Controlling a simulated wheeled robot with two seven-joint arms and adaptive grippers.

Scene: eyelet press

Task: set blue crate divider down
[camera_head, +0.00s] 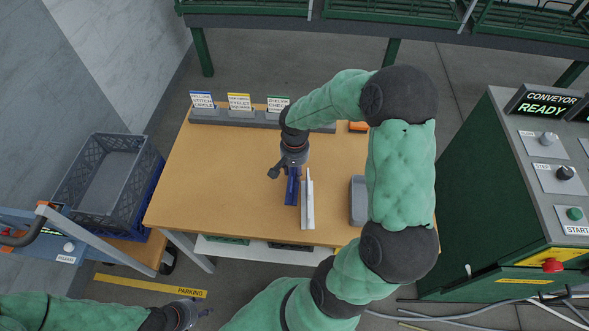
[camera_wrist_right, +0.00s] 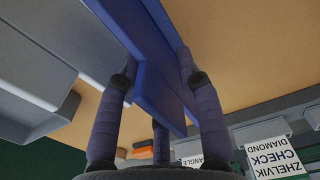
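The blue crate divider (camera_head: 292,189) is a flat, dark blue piece over the front middle of the wooden table. My right gripper (camera_head: 291,171) reaches down from above with its fingers around it. In the right wrist view the blue divider (camera_wrist_right: 150,62) runs between the fingers (camera_wrist_right: 155,85), which appear to press on its sides. Whether the divider touches the table is unclear. A white, upright plate on a base (camera_head: 308,202) stands close to its right. My left gripper (camera_head: 187,314) is low at the bottom left, away from the table; its fingers are not clear.
Label cards on a grey rack (camera_head: 238,116) line the table's back edge. A grey tray (camera_head: 358,200) is at the right, partly behind my right arm. A grey-blue crate (camera_head: 105,185) stands left of the table (camera_head: 215,180). The table's left half is clear.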

